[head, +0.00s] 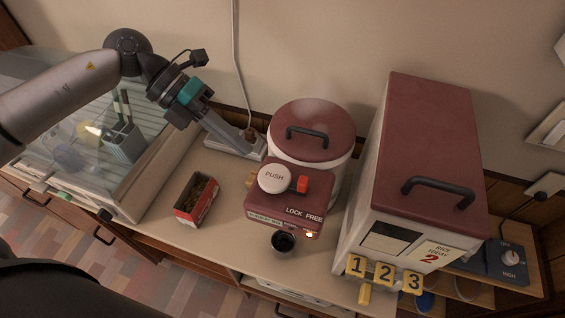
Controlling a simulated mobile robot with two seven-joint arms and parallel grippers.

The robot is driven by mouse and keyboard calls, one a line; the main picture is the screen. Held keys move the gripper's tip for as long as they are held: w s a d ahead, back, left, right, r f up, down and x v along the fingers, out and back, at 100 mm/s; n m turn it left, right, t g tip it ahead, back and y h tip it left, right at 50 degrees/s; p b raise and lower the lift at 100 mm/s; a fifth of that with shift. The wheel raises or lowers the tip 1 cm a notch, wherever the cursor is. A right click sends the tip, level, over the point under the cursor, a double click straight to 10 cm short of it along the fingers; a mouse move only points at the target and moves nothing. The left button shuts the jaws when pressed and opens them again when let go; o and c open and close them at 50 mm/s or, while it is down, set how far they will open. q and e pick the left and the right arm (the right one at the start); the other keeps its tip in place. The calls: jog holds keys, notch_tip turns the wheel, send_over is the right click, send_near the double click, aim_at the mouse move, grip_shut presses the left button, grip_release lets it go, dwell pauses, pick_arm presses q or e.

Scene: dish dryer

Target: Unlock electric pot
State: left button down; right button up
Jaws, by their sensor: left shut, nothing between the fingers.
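The electric pot (283,213) stands at the middle of the counter. Its dark red top carries a round white PUSH button (274,178), a red slider (302,184) and the words LOCK and FREE. The slider sits to the right of the button; I cannot tell its lock setting for certain. My left gripper (182,116) is up and to the left of the pot, clear of it, above the counter's back left. It is shut and empty. My right gripper is not in view.
A tall rice dispenser (425,150) is to the right. A small red box (197,200), a dark cup (283,243) and a glass-fronted dish dryer (155,165) are nearby.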

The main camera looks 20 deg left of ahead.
aim_at(307, 180)
pick_arm(q)
jog(key=x, duration=0.6)
jog(key=shift+r+p, duration=0.15)
jog(key=shift+p, duration=0.25)
jog(key=d+p, duration=0.1)
jog(key=d, duration=0.2)
jog(key=shift+d, duration=0.45)
jog(key=shift+d+p, duration=0.5)
jog(key=shift+d, duration=1.05)
jog(key=shift+s+a, duration=0.1)
